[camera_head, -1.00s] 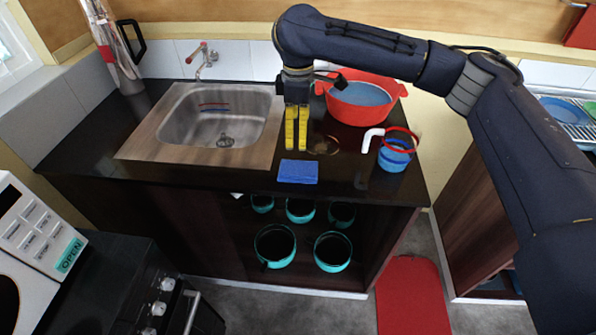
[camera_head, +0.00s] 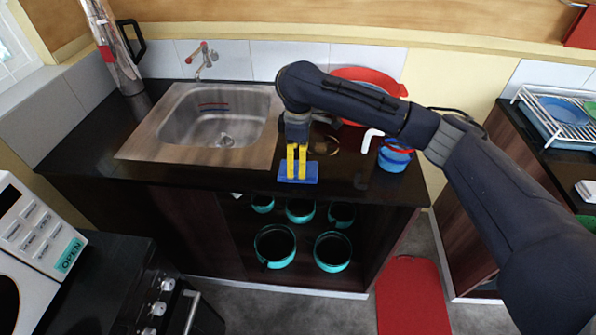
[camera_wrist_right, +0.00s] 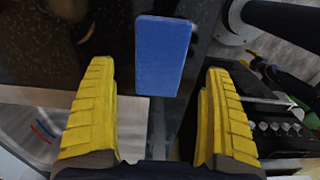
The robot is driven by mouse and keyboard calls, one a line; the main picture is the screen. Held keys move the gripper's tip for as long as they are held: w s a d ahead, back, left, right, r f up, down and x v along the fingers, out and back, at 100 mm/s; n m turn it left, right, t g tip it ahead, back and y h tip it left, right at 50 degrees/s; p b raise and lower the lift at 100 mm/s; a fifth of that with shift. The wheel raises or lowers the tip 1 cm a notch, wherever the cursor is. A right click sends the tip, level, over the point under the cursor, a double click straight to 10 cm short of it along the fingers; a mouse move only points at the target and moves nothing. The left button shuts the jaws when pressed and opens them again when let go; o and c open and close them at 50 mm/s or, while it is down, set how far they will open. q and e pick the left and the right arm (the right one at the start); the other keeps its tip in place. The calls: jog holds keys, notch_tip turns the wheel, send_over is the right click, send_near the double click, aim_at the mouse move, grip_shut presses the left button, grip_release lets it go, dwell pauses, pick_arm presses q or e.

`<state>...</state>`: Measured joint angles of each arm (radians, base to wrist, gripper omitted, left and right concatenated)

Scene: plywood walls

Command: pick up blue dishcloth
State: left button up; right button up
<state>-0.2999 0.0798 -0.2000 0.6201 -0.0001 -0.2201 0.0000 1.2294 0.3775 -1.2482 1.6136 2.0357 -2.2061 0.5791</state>
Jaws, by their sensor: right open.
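The blue dishcloth (camera_head: 308,178) lies flat on the dark countertop, near its front edge and right of the sink. In the head view my right gripper (camera_head: 297,178) points down with its yellow fingertips over the dishcloth, covering part of it. The right wrist view shows the dishcloth (camera_wrist_right: 163,55) as a blue rectangle ahead of the gap between the yellow fingers (camera_wrist_right: 160,85). The fingers are apart with nothing between them. Whether the tips touch the cloth or counter is hard to tell. My left gripper does not show.
A metal sink (camera_head: 215,120) with a wooden surround is on the left. A red bowl (camera_head: 375,78) is behind my right arm, and a blue cup (camera_head: 394,160) stands to the right. Teal pots (camera_head: 275,245) sit on shelves below the counter.

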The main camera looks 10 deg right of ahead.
jog(key=shift+f, duration=2.55)
jog(key=shift+w, duration=0.1)
jog(key=c, duration=1.3)
jog(key=shift+o, duration=0.2)
notch_tip(320, 180, up, 20)
jog(key=o, duration=0.6)
jog(key=c, duration=0.6)
